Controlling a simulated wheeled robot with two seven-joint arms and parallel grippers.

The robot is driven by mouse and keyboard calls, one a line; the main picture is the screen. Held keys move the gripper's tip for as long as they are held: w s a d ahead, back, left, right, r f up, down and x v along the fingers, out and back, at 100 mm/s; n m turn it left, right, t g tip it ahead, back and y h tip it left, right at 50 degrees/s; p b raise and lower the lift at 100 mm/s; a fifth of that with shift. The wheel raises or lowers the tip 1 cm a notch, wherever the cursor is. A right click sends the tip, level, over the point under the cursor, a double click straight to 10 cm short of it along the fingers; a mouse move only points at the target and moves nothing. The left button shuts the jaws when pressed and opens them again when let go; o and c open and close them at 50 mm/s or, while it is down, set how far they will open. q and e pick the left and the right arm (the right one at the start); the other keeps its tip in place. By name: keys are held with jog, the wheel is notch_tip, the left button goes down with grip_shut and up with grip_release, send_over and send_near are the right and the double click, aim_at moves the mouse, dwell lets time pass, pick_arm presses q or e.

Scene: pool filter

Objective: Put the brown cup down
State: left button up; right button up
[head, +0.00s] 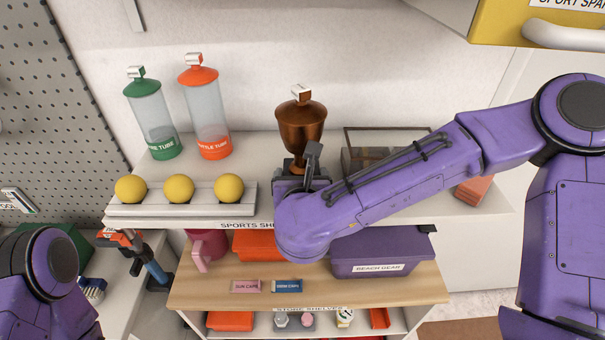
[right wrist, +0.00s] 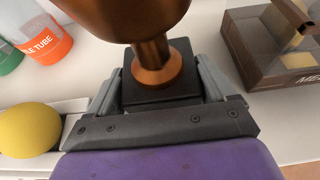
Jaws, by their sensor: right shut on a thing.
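The brown cup (head: 301,124) is a copper-brown trophy-like goblet with a small white tag on top, upright over the top shelf behind my right gripper. My right gripper (head: 302,178) is shut on the cup's dark square base. In the right wrist view the cup (right wrist: 150,60) stands between the two grey fingers of the right gripper (right wrist: 160,92). The base looks on or just above the shelf surface; I cannot tell which. My left arm shows at the lower left of the head view, but its gripper is out of view.
The white top shelf (head: 440,205) holds a green-capped tube (head: 152,115) and an orange-capped tube (head: 207,110) at left, three yellow balls (head: 179,188) on a front rack, and a clear-topped brown box (head: 365,140) at right. Shelf surface shows between the orange tube and the cup.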

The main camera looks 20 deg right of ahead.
jog(key=o, duration=0.6)
jog(key=shift+f, duration=0.1)
jog(key=shift+o, duration=1.4)
jog(key=shift+s, duration=0.2)
jog(key=shift+r, duration=0.2)
jog(key=shift+s+r, duration=0.1)
jog(key=b+v, duration=0.5)
jog(key=v, duration=0.6)
jog(key=shift+s, duration=0.4)
jog(key=shift+a, duration=0.15)
